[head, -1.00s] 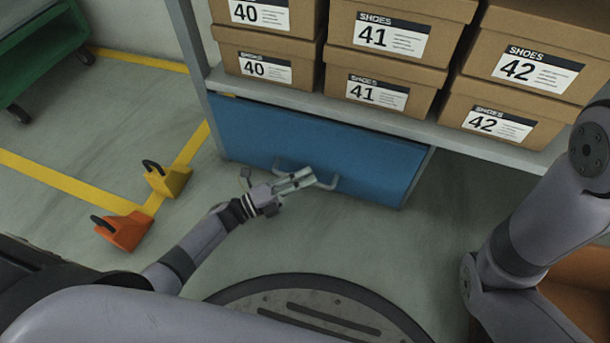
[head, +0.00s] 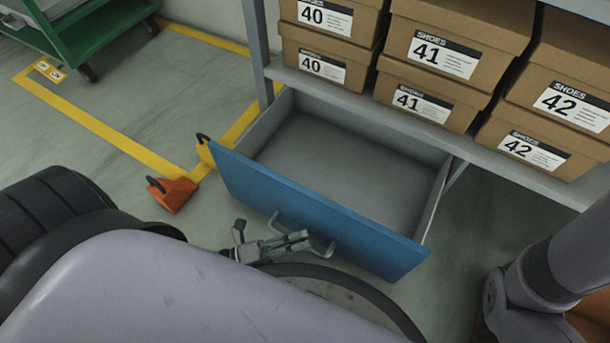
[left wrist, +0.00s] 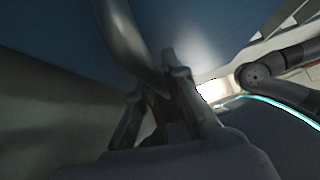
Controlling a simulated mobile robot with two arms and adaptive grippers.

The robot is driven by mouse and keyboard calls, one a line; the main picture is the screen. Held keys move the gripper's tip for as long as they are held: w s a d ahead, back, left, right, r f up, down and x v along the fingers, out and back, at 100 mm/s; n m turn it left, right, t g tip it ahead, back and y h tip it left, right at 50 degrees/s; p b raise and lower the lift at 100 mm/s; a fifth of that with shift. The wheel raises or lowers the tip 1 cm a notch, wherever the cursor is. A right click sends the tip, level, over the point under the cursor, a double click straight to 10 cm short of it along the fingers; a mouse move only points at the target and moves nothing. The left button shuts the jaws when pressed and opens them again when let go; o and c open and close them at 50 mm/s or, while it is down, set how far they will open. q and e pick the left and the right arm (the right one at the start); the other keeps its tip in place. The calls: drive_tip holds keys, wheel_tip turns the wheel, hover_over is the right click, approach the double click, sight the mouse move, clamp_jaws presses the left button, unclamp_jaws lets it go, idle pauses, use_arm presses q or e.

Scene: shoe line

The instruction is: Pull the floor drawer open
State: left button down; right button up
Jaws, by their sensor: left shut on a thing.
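The floor drawer (head: 310,210) has a blue front and a grey inside. It stands well out from under the shelf, and the part of its inside that I see is empty. Its grey bar handle (head: 322,250) is on the blue front. My left gripper (head: 300,240) is shut on the handle, low in front of the drawer. In the left wrist view the handle (left wrist: 128,45) runs down between the fingers (left wrist: 165,100), with the blue front behind it. My right gripper is out of view; only part of my right arm shows.
Shoe boxes (head: 430,55) marked 40, 41 and 42 stand on the grey shelf (head: 370,115) above the drawer. An orange block (head: 172,196) and a mostly hidden yellow block (head: 205,153) sit left of the drawer. A green cart (head: 100,35) stands at the far left.

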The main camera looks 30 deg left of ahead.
use_arm(q)
drive_tip(key=shift+s, duration=0.3)
drive_tip(key=c, duration=1.7)
unclamp_jaws()
drive_tip(key=shift+o, duration=0.2)
drive_tip(key=shift+a, duration=0.1)
drive_tip(key=v, duration=1.2)
drive_tip(key=shift+r, duration=0.1)
